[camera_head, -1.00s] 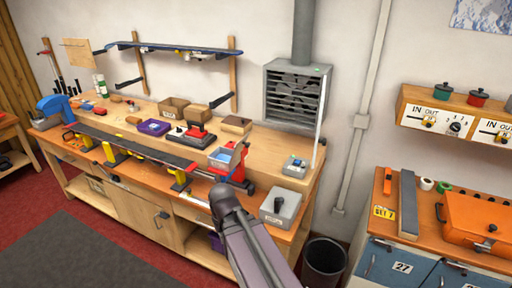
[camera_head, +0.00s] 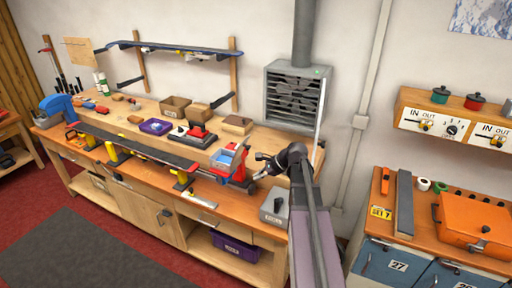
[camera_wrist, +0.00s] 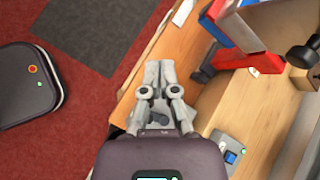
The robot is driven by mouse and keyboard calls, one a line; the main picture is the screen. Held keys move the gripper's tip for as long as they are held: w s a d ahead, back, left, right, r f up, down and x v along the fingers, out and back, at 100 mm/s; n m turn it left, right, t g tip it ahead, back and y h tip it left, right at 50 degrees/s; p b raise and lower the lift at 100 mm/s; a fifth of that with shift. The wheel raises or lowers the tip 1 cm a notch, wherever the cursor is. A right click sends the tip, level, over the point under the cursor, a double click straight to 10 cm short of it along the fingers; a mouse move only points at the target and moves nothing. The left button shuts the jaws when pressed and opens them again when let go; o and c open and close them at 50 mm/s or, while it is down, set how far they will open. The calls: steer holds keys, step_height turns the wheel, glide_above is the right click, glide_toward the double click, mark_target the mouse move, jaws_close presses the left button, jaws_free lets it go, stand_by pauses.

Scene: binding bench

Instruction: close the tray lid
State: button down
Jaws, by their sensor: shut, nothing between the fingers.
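A grey box with a blue button (camera_wrist: 230,152) lies on the bench in the wrist view. A long dark bar (camera_head: 135,147) runs along the bench front on yellow supports. A purple box (camera_head: 157,126) and a cardboard box (camera_head: 175,107) stand behind.

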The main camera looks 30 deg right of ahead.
steer(key=w+d+r+m+t, duration=0.1)
steer(key=d+r+m+t, duration=0.1)
steer(key=d, duration=0.4)
steer(key=w+d+r+m+t+p, duration=0.1)
steer(key=d+r+m+t, duration=0.1)
steer(key=d+r+m, duration=0.2)
steer(key=d+m, duration=0.2)
steer(key=d, duration=0.1)
steer(key=shift+r+y, duration=0.25)
steer(key=shift+y, duration=0.15)
steer(key=shift+a, duration=0.1)
steer(key=w+a+r+b+x, duration=0.1)
steer(key=r+b+x, duration=0.1)
steer(key=x, duration=1)
steer(key=shift+w+r+b, duration=0.2)
steer(key=shift+w+b, duration=0.05)
steer(key=shift+b, duration=0.05)
steer(key=shift+a, duration=0.25)
steer(key=shift+w+d+r+p, duration=0.1)
steer(key=shift+r+p, duration=0.05)
steer(key=shift+p, duration=0.15)
